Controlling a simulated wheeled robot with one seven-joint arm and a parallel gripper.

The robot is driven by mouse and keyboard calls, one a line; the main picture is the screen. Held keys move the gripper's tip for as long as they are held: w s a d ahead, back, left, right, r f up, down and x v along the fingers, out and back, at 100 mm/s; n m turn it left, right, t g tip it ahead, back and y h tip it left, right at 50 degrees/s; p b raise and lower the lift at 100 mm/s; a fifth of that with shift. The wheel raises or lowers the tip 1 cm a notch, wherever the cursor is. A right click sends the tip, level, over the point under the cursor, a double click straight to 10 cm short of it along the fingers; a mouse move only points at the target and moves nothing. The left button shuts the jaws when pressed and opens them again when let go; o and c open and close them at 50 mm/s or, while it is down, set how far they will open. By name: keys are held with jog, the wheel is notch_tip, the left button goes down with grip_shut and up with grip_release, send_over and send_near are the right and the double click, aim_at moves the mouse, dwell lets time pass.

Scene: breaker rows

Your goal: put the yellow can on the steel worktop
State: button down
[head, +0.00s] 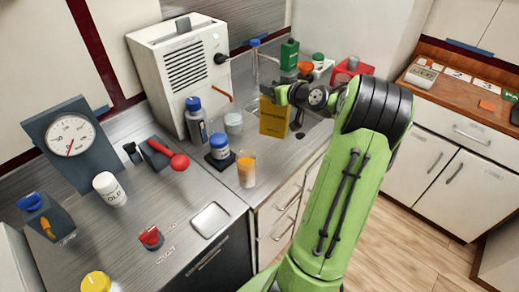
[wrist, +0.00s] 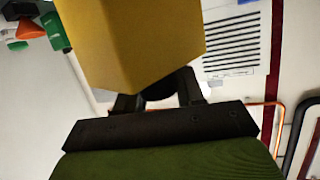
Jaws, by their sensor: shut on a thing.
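The yellow can (head: 273,118) is a square-sided container in the head view, by the back right of the counter. My gripper (head: 282,96) is shut on its upper part. In the wrist view the yellow can (wrist: 135,40) fills the top centre, between the dark fingers (wrist: 158,98), which it partly hides. I cannot tell whether its base touches the surface below. The steel worktop (head: 150,215) is the brushed grey counter running from the front left towards the back right.
Near the can stand an orange-filled cup (head: 246,169), a blue-lidded jar (head: 222,146), a clear beaker (head: 233,122) and a white vented machine (head: 185,65). A red bin (head: 352,69) and green bottle (head: 289,54) stand behind. Bare steel lies around the small tray (head: 210,220).

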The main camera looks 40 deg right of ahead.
aim_at(272, 112)
notch_tip(272, 112, down, 9)
jog(key=shift+r+b, duration=0.1)
jog(key=shift+b, duration=0.45)
jog(key=c, duration=0.7)
grip_release()
